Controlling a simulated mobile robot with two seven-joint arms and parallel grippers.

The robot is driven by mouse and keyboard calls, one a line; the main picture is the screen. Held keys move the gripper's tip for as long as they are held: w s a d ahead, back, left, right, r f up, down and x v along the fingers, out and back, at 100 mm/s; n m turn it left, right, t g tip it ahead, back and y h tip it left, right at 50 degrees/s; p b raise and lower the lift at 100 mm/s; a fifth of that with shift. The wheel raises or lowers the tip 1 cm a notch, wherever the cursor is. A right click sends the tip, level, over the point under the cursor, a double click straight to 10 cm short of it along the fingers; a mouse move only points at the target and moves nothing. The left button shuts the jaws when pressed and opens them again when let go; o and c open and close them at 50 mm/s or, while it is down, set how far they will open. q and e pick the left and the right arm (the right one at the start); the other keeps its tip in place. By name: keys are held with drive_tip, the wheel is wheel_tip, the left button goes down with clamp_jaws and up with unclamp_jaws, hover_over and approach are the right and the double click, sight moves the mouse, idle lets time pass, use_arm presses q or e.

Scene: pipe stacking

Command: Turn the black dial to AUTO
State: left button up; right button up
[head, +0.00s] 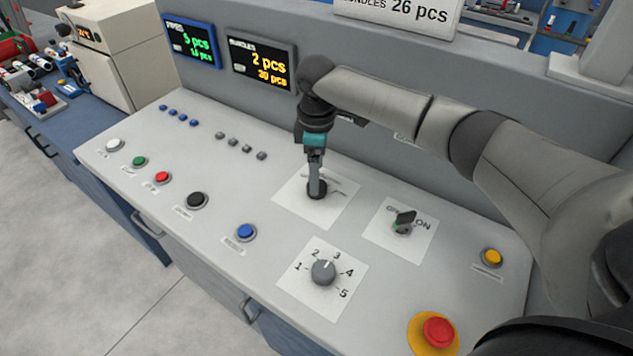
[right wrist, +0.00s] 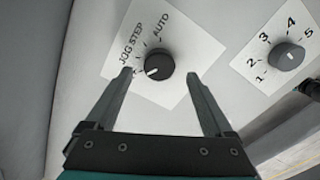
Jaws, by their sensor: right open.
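The black dial (right wrist: 159,62) sits on a white label plate (right wrist: 190,58) marked JOG, STEP and AUTO. Its white mark points to the lower left in the right wrist view, on the JOG side and away from AUTO. In the head view the dial (head: 317,190) is partly covered by my right gripper (head: 316,176), which points down at it. In the right wrist view my right gripper (right wrist: 160,75) is open, one finger on each side of the dial, with gaps visible. I cannot tell how deep the fingertips reach. My left gripper is not in view.
Two displays (head: 261,64) stand behind. The panel's left part holds several small buttons.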

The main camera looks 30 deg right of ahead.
drive_tip(key=shift+f, duration=1.7)
drive_tip(key=c, duration=1.4)
